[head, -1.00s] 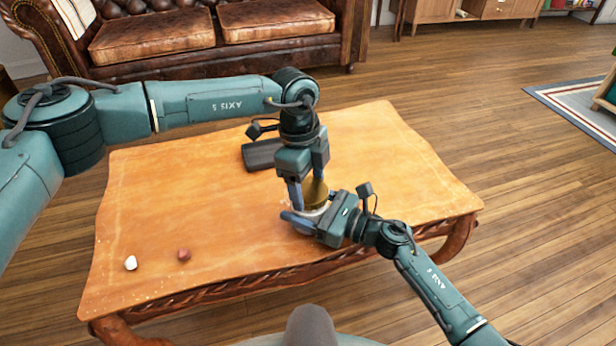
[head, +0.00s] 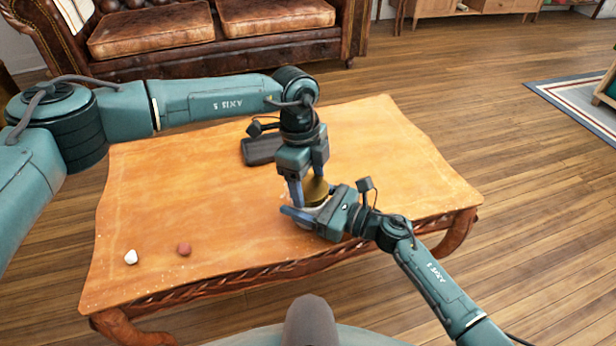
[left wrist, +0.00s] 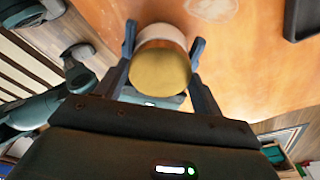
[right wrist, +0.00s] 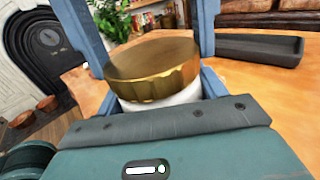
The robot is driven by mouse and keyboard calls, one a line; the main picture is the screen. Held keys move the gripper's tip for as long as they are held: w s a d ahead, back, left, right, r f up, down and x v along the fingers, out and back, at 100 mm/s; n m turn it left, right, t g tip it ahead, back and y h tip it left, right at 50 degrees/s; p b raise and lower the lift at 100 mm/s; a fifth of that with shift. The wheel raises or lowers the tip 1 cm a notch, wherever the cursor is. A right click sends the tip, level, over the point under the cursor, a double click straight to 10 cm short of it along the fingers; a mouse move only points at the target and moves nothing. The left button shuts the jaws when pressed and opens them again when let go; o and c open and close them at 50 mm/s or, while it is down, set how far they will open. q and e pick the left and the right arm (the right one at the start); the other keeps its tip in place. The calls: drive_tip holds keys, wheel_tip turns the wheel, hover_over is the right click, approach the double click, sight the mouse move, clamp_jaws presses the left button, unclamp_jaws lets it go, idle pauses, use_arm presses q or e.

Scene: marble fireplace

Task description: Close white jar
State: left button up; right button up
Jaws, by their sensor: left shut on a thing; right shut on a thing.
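The white jar (right wrist: 165,102) stands near the front edge of the wooden table, mostly hidden by my grippers in the head view. A gold lid (right wrist: 152,70) is on top of it and also shows in the left wrist view (left wrist: 160,70). I cannot tell whether the lid is fully seated. My left gripper (head: 308,190) reaches down from above and is shut on the lid, one finger on each side. My right gripper (head: 303,214) comes in low from the right and is shut on the jar body, its fingers on either side.
A dark tray (head: 262,151) lies on the table behind the left gripper. A white lump (head: 131,257) and a reddish lump (head: 184,249) lie at the table's front left. The table's right side is clear. A leather sofa (head: 160,35) stands behind.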

use_arm(q)
drive_tip(key=shift+f, duration=0.1)
use_arm(e)
drive_tip(key=c, duration=0.5)
use_arm(q)
drive_tip(key=m, duration=0.5)
drive_tip(key=shift+g, duration=0.3)
drive_tip(key=m, duration=0.4)
drive_tip(key=shift+w+d+m+y, duration=0.1)
drive_tip(key=shift+m+y, duration=0.3)
drive_tip(key=o, duration=1)
drive_tip(key=shift+c, duration=0.2)
